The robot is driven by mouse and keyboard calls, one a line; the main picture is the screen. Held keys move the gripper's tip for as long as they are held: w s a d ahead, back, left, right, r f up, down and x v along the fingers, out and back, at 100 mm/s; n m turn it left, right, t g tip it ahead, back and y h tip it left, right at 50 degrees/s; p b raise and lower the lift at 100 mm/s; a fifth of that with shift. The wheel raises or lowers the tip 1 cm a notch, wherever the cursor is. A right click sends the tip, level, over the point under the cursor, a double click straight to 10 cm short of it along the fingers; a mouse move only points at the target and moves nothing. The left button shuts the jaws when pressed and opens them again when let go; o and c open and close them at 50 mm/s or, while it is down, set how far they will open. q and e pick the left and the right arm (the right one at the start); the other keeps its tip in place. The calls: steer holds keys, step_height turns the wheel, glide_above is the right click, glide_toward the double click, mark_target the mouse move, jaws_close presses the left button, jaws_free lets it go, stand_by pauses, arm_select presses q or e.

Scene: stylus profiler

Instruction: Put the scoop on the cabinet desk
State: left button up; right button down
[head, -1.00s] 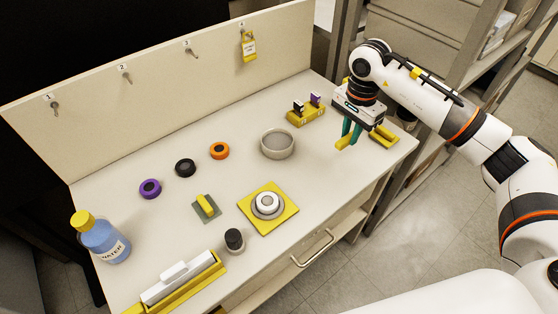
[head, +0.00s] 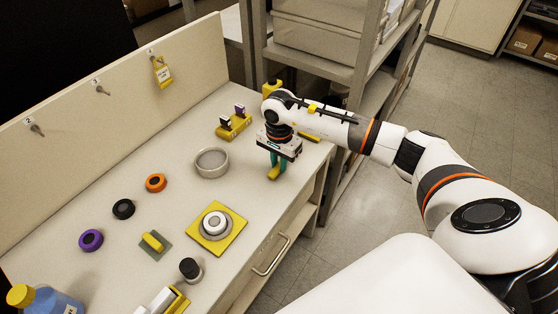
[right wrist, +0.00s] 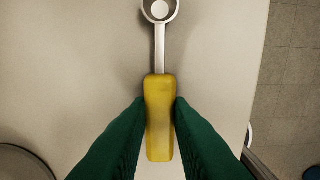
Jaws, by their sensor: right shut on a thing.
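The scoop shows in the right wrist view with a yellow handle (right wrist: 158,118), a thin metal shaft and a round metal head (right wrist: 159,8) cut off by the top edge. In the head view only the yellow end of the scoop (head: 273,173) shows below the fingers. My right gripper (head: 277,160) points down with green fingers shut on the handle, one on each side. It is over the right end of the cabinet desk (head: 190,205). I cannot tell whether the scoop touches the desktop. My left gripper is not in view.
A grey bowl (head: 211,163) stands left of the gripper, and a yellow block with two small upright pieces (head: 233,126) behind it. A yellow piece (head: 309,136) lies partly hidden behind the gripper. A yellow pad with a round white part (head: 216,226) is nearer. Shelving (head: 340,75) stands beyond the desk.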

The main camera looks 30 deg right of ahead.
mark_target(279, 165)
steer(key=shift+f, duration=0.1)
steer(key=c, duration=1.3)
jaws_free()
steer(key=shift+r, duration=0.35)
step_height(279, 165, up, 12)
steer(key=b, duration=0.2)
steer(key=shift+f, duration=0.15)
